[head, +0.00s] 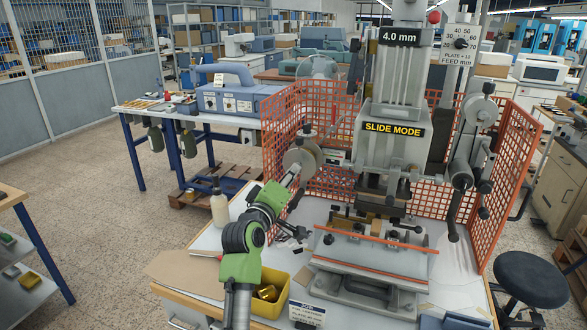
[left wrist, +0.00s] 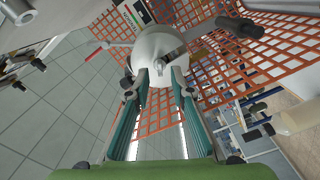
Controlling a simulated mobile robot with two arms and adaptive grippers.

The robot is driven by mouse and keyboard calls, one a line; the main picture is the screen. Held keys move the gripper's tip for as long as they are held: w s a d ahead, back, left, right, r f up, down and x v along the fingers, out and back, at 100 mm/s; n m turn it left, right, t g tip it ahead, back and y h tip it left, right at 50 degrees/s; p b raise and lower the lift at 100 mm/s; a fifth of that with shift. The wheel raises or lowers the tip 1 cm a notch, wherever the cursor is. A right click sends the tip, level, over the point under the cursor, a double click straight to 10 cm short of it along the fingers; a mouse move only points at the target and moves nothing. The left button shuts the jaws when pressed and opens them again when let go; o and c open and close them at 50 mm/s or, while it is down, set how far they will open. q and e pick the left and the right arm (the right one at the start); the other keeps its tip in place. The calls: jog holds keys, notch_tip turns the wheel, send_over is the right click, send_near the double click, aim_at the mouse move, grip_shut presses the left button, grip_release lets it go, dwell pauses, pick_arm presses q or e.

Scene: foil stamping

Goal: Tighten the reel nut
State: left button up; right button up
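The grey reel disc (head: 303,158) is on the left side of the stamping press, and it also shows in the left wrist view (left wrist: 158,42). My left gripper (head: 292,184) is just below and left of the disc. In the left wrist view its two teal-sided fingers (left wrist: 161,76) stand apart, pointing at the lower part of the disc. I see nothing held between them. I cannot make out the reel nut clearly; the fingers may hide part of the hub. A dark knob (left wrist: 240,27) sticks out to the right of the disc. My right gripper is not in view.
An orange mesh guard (head: 283,127) runs close behind the reel. A yellow bin (head: 272,303), a white bottle (head: 219,208) and a sign (head: 307,313) are on the table near my left arm. A stool (head: 531,280) stands at right.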

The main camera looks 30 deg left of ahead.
pick_arm(q)
jog(key=x, duration=0.2)
jog(key=shift+w+a, duration=0.15)
jog(key=shift+w, duration=0.15)
grip_shut()
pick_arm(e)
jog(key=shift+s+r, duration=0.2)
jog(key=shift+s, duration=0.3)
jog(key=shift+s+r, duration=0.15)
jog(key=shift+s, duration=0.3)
